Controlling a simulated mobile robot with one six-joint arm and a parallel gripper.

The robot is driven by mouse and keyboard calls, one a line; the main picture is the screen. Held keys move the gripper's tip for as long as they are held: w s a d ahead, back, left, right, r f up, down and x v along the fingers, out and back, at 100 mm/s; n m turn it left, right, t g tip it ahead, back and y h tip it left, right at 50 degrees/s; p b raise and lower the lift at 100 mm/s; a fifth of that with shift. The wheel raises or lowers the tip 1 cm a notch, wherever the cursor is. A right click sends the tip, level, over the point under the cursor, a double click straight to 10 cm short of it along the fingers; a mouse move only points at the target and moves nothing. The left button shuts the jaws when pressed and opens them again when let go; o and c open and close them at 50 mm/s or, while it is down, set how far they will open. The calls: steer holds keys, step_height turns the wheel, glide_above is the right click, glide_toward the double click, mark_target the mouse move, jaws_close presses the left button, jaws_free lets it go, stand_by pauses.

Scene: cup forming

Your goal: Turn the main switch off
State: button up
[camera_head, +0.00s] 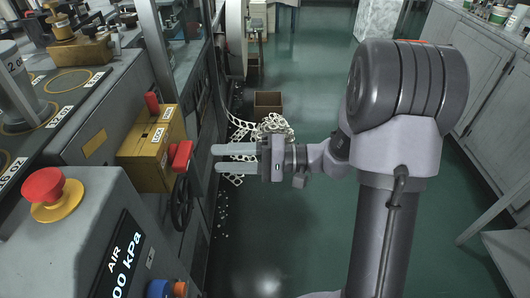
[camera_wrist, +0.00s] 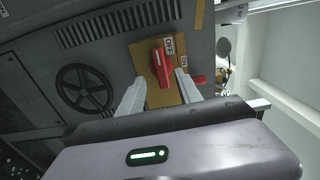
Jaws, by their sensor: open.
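The main switch is a red rotary handle (camera_head: 181,156) on the side of a yellow box (camera_head: 150,150) on the machine at left. In the wrist view the red handle (camera_wrist: 161,66) sits on a yellow plate (camera_wrist: 142,58), with an OFF label (camera_wrist: 169,46) and an ON label (camera_wrist: 184,61) beside it. I cannot tell for certain which label it points to. My gripper (camera_head: 214,158) is open and empty, just right of the handle with a small gap in the head view. In the wrist view my gripper's fingers (camera_wrist: 159,78) lie on either side of the handle.
A black handwheel (camera_head: 182,202) is just below the switch. A red emergency button (camera_head: 43,186) tops the grey console at front left. A red lever (camera_head: 152,102) rises from the yellow box. A brown bin (camera_head: 268,101) stands beyond my gripper.

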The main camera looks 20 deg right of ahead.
steer(key=p+v, duration=0.1)
steer(key=v, duration=0.8)
steer(key=shift+d+p, duration=0.25)
steer(key=shift+p, duration=0.15)
steer(key=shift+s, duration=0.1)
steer(key=s+a+r+n+g+h, duration=0.2)
steer(key=s+a+g+h, duration=0.5)
steer(key=s+a, duration=0.35)
steer(key=s+d+r+m+t+h, duration=0.2)
steer(key=s+t+h, duration=0.3)
steer(key=h, duration=0.3)
steer(key=shift+d+r+m+t, duration=0.3)
steer(key=shift+d+r+t, duration=0.35)
steer(key=shift+d+t, duration=0.15)
